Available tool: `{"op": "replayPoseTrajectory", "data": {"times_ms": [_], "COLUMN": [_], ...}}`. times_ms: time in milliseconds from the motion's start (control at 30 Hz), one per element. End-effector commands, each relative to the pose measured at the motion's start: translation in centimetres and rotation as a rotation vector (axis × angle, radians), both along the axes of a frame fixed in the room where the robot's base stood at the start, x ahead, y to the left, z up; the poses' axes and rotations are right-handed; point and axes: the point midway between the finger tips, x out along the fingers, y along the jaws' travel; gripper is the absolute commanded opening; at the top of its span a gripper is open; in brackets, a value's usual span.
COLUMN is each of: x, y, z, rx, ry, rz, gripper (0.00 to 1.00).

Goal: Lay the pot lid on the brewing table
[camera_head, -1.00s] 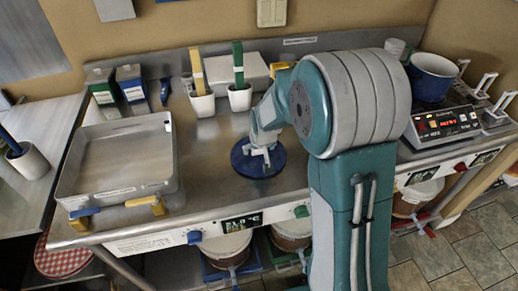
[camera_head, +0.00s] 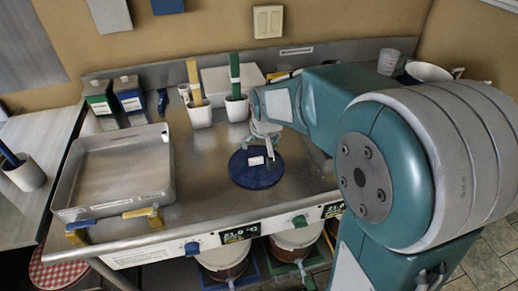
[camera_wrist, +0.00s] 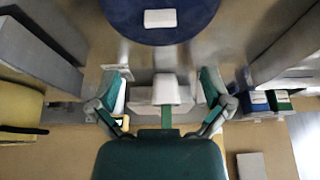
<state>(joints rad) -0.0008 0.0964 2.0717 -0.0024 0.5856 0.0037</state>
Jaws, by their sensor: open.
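The pot lid is a dark blue disc (camera_head: 255,173) with a small white handle block (camera_head: 257,160). It lies flat on the steel brewing table (camera_head: 215,150), in the middle of the bare part of the top. My gripper (camera_head: 268,140) is above and just behind the lid, apart from it. In the wrist view the lid (camera_wrist: 160,22) and its white handle (camera_wrist: 160,18) show at the top edge, clear of my open, empty fingers (camera_wrist: 162,95). My upper arm hides part of the table's right side and most of the pot (camera_head: 427,71).
A steel tray (camera_head: 170,165) stands left of the lid, with blue and yellow clips in front. Two white cups (camera_head: 200,115) holding yellow and green handles stand behind. Cartons (camera_head: 129,92) stand at the back left. Bare steel surrounds the lid.

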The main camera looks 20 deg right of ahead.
Motion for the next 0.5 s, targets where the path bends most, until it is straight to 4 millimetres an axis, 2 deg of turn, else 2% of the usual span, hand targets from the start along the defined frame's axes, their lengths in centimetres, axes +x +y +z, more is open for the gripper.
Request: {"op": "replayPoseTrajectory", "data": {"times_ms": [133,233,500], "x": [-0.7,-2.5,-10.2], "y": [0.0,0.0,0.0], "z": [1.0,2.5,6.8], "rx": [0.000,0.000,0.000], "ry": [-0.005,-0.016,-0.050], "rz": [0.000,0.000,0.000], "gripper": [0.99,0.99,0.99]}}
